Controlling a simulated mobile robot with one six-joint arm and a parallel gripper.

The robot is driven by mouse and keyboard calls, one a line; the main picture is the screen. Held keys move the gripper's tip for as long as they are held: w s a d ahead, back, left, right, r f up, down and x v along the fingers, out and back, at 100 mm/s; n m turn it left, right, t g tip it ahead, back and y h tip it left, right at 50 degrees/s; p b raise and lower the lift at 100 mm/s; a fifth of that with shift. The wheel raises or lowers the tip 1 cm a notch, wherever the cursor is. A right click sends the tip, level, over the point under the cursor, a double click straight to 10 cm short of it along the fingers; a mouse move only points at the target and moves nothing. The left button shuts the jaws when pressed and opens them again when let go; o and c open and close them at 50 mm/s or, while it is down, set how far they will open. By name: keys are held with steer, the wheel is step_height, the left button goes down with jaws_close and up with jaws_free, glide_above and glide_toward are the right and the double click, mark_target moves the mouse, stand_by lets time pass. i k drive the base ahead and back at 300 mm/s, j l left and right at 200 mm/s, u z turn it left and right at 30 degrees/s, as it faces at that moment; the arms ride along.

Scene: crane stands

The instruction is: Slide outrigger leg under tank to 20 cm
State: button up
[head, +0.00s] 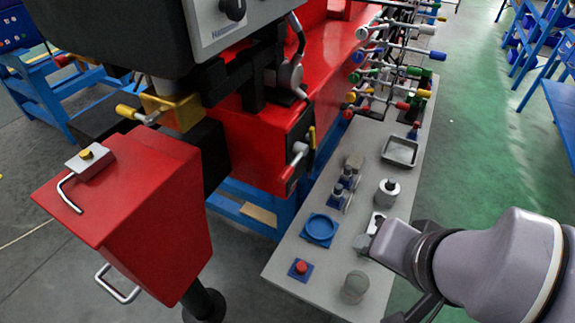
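A red box-shaped tank (150,205) hangs at the left front of the crane stand. A black leg with a round collar (205,303) comes out below it and runs off the bottom edge, so its foot is hidden. How far the leg is extended cannot be read. A bent metal handle (68,193) sits on the tank's top plate, and another metal handle (118,284) is on its lower front face. My grey arm reaches in from the right over the side table, well apart from the tank and leg. I cannot make out my gripper's fingertips or any held thing.
A narrow grey table (335,262) carries a blue round dish (320,229), a red button (300,267), small canisters and a metal tray (400,151). Levers with coloured grips stand at its far end. A red machine body (340,70) is behind. Green floor lies open at right.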

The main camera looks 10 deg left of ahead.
mark_target(138, 199)
steer(key=u, duration=2.2)
steer(key=i+j, duration=0.1)
steer(key=j, duration=0.35)
steer(key=i+j, duration=0.15)
steer(key=j, duration=0.3)
steer(key=i+j, duration=0.1)
steer(key=j, duration=0.35)
steer(key=i+j, duration=0.15)
steer(key=j, duration=0.3)
